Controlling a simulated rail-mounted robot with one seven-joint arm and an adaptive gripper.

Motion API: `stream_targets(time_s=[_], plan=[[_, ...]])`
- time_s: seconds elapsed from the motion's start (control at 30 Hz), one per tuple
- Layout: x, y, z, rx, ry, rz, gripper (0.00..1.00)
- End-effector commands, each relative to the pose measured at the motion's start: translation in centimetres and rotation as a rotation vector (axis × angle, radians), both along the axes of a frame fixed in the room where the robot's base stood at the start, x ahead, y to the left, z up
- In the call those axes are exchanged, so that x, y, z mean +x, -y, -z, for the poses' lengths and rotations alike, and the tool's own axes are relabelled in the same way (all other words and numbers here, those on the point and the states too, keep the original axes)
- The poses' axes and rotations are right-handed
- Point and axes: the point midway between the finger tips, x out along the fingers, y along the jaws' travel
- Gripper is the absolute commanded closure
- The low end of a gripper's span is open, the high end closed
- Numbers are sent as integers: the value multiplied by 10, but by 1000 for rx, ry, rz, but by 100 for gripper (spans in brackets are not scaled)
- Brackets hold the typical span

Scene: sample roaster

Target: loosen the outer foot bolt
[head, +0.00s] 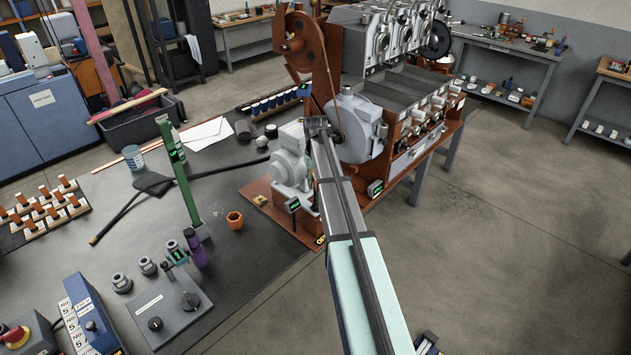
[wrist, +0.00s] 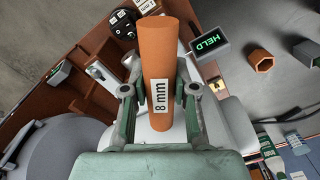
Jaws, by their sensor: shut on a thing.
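My gripper (wrist: 159,95) is shut on the orange handle (wrist: 158,60) of a tool labelled "8 mm", in the wrist view. The tool's far end is hidden behind its handle. A pale grey motor (head: 289,170) stands on the reddish-brown base (head: 262,208) in the head view, and my arm reaches over beside it. My fingers and the tool are not clear in the head view. A small display (wrist: 209,44) reading "HELD" shows right of the handle in the wrist view. I cannot make out the outer foot bolt in either view.
An orange hexagonal cup (head: 234,220) and a green upright post (head: 180,172) stand on the dark bench (head: 250,258). The bench front is partly clear.

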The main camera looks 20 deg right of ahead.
Motion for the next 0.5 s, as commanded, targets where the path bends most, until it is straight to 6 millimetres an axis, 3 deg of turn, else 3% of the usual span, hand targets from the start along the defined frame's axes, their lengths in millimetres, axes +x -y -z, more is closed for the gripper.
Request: stream_targets(time_s=[0.2,0.5], plan=[[0,0,-1,0,0,-162,100],[0,0,0,0,0,-176,100]])
